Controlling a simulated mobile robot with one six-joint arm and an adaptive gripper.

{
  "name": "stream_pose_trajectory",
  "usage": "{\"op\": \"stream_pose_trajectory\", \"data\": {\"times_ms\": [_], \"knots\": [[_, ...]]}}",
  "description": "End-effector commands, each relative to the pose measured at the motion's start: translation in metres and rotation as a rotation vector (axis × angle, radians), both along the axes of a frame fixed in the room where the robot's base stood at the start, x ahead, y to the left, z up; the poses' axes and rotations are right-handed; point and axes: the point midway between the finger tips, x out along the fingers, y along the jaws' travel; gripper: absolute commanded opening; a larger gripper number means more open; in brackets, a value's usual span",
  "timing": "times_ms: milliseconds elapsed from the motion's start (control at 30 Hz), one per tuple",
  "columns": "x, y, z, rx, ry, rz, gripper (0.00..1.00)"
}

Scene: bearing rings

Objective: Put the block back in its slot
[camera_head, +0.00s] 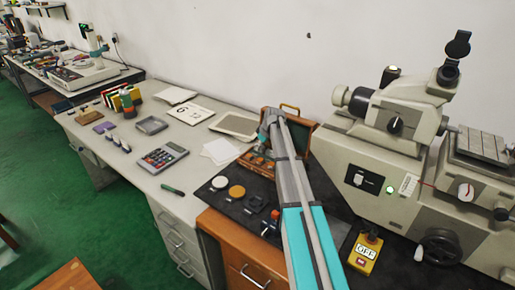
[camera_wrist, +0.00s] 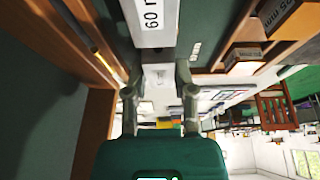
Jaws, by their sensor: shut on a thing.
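My gripper (camera_wrist: 158,76) is shut on a pale metal block (camera_wrist: 152,24). The block carries a label reading "60 m…", and the rest of the label is cut off. The block's near end sits between the two fingertips, and its far part runs out of the top of the wrist view. In the head view my gripper (camera_head: 263,136) is over the open wooden case (camera_head: 304,138) with a dark green lining. My arm hides part of the case, and I cannot make out the block or its slot there. Brown wooden parts with "mm" labels (camera_wrist: 245,55) show in the wrist view.
A large measuring machine (camera_head: 350,165) stands close right of the case. Round parts lie on the black mat (camera_head: 225,207) in front. A yellow switch box (camera_head: 366,252) is at the front right.

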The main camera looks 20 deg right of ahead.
Motion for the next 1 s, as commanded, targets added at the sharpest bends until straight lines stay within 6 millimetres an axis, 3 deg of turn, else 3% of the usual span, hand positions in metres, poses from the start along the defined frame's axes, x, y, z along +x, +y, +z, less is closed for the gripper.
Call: {"op": "stream_pose_trajectory", "data": {"times_ms": [233,267,433,1000], "knots": [[0.0000,-0.0001,-0.0036,0.000,0.000,0.000,0.00],[0.0000,-0.0001,-0.0034,0.000,0.000,0.000,0.35],[0.0000,-0.0001,-0.0025,0.000,0.000,0.000,0.67],[0.0000,0.0001,0.0020,0.000,0.000,0.000,0.68]]}}
